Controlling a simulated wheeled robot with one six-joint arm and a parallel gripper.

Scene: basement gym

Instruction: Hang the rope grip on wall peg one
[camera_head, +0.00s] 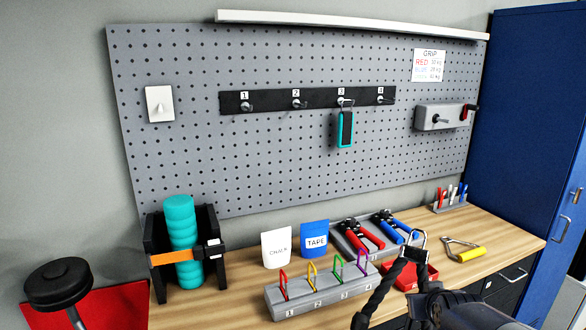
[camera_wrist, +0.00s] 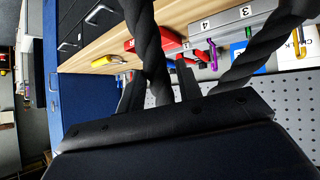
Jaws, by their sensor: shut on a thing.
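The rope grip (camera_head: 379,289), a black twisted rope with a metal loop (camera_head: 419,239) at its top, is at the lower right of the head view. My gripper (camera_head: 425,296) is shut on it and holds it up in front of the bench. In the wrist view two rope strands (camera_wrist: 151,50) run past the dark fingers (camera_wrist: 160,88); the exact grasp point is hidden. Wall peg one (camera_head: 246,106) is the leftmost hook on the black numbered rail (camera_head: 270,99). It is bare, and the rope grip is well below and right of it.
A teal-and-black item (camera_head: 345,130) hangs on peg three. Pegs two (camera_head: 298,103) and four (camera_head: 382,99) are bare. The bench (camera_head: 490,246) carries a numbered block (camera_head: 320,293) with coloured clips, hand grippers (camera_head: 362,234), pouches (camera_head: 276,249) and a teal roller (camera_head: 181,228).

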